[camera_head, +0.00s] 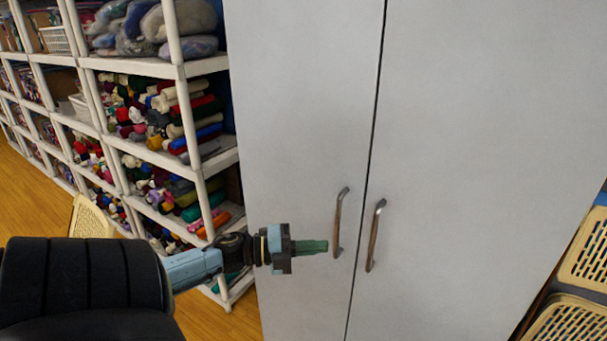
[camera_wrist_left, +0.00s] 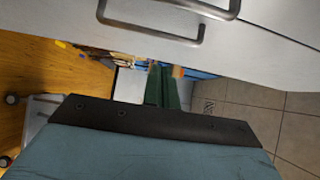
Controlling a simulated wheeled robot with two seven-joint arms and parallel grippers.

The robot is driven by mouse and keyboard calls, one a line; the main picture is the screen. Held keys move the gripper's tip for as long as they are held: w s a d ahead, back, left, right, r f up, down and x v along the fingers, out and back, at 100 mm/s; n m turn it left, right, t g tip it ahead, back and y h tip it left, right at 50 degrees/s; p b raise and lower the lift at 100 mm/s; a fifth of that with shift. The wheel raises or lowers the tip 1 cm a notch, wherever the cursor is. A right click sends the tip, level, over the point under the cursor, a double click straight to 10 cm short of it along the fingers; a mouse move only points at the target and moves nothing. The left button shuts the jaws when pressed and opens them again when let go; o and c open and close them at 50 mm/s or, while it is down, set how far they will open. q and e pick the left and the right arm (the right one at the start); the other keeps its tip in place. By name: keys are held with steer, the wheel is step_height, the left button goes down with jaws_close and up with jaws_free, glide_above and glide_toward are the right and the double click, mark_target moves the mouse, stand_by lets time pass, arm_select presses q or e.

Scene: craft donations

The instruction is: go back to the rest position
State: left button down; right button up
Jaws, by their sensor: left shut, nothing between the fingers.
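My left gripper (camera_head: 312,246) reaches in from the left in the head view, with its green fingers together and nothing between them. Its fingertips are close to the left door handle (camera_head: 339,222) of the grey cabinet (camera_head: 300,120); the head view does not show clearly whether they touch. In the left wrist view the shut fingers (camera_wrist_left: 162,84) point ahead, and a handle (camera_wrist_left: 165,30) crosses the cabinet front above them, apart from them. Both cabinet doors look closed. My right gripper is in neither view.
The right door handle (camera_head: 375,235) stands beside the left one. White shelves (camera_head: 184,110) with rolled fabric and bags line the left side. Tan plastic crates (camera_head: 585,250) stand at the right edge. Wooden floor (camera_head: 35,205) is open at the far left.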

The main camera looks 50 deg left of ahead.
arm_select(q)
steer(key=v, duration=0.2)
steer(key=shift+s+a, duration=0.2)
steer(key=shift+s, duration=0.05)
steer(key=s+a+f+n+g+y+b, duration=0.1)
steer(key=s+f+n+y, duration=0.3)
steer(key=f, duration=0.7)
steer(key=s+f+n+g+y+b, duration=0.1)
steer(key=s+f+n+y+b, duration=0.15)
steer(key=f+n, duration=0.6)
steer(key=s+a+f+n+g+y+b, duration=0.1)
steer(key=s+f+n+g+y, duration=0.15)
steer(key=f, duration=1.15)
steer(key=s+d+f+n+g+y+b, duration=0.1)
steer(key=s+d+f+n+g, duration=0.1)
steer(key=s+d+f, duration=0.4)
steer(key=s+d+f+n+g, duration=0.2)
steer(key=s+f, duration=0.1)
steer(key=f, duration=0.5)
steer(key=s+d+f+n+g+h+b, duration=0.1)
steer(key=s+d+f+n+g+b, duration=0.1)
steer(key=s+d+f+g, duration=0.4)
steer(key=s+d+f, duration=0.4)
steer(key=s+d, duration=0.4)
steer(key=s, duration=0.1)
steer(key=shift+d+n, duration=0.3)
